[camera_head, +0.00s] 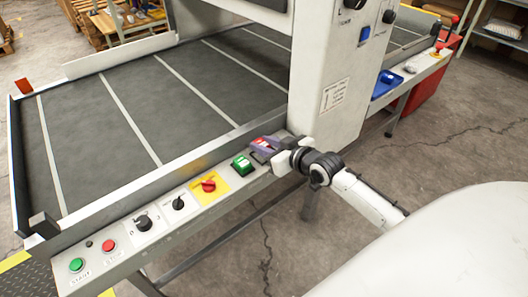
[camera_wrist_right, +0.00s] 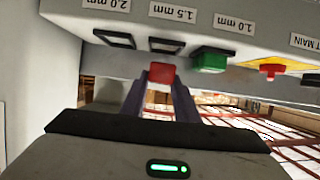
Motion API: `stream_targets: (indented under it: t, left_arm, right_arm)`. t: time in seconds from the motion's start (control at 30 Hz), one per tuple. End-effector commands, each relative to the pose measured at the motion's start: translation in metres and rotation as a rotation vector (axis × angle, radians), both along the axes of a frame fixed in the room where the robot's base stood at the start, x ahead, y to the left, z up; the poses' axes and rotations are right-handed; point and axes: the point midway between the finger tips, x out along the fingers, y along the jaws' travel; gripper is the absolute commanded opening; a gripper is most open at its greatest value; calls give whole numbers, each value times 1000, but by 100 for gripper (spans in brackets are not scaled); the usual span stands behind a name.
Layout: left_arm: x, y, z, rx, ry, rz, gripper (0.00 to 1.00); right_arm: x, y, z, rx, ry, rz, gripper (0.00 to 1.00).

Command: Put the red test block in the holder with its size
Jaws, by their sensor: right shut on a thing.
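The red test block (camera_wrist_right: 162,73) is between the two purple fingertips of my right gripper (camera_wrist_right: 161,80) in the wrist view. In the head view my right gripper (camera_head: 268,146) is over the panel, beside the green block (camera_head: 241,164). In the wrist view the block shows just below the black holder (camera_wrist_right: 167,45) labelled 1.5 mm. I cannot tell whether they touch. The black holder (camera_wrist_right: 115,39) labelled 2.0 mm is empty. The green block (camera_wrist_right: 209,60) sits in the holder labelled 1.0 mm. No size marking is readable on the red block. My left gripper is not in view.
The control panel carries a red knob on a yellow plate (camera_head: 209,185), black knobs and green and red buttons. The machine's white column (camera_head: 335,80) stands just behind my right gripper. A blue tray (camera_head: 386,84) lies further right. The grey belt (camera_head: 130,110) is clear.

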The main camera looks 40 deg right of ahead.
Motion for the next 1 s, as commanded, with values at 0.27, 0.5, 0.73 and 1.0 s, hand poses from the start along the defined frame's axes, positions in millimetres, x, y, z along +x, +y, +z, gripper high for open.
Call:
stream_targets:
  t: [0.27, 0.5, 0.73, 1.0]
  left_arm:
    - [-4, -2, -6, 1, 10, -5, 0]
    - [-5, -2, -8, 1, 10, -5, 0]
    - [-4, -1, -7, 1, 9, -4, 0]
    - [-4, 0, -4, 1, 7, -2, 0]
  right_arm:
    - [0, 0, -26, 0, 0, 0, 5]
    - [0, 0, -29, 0, 1, 0, 5]
    - [0, 0, -29, 0, 2, 0, 46]
    - [0, 0, -24, 0, 1, 0, 46]
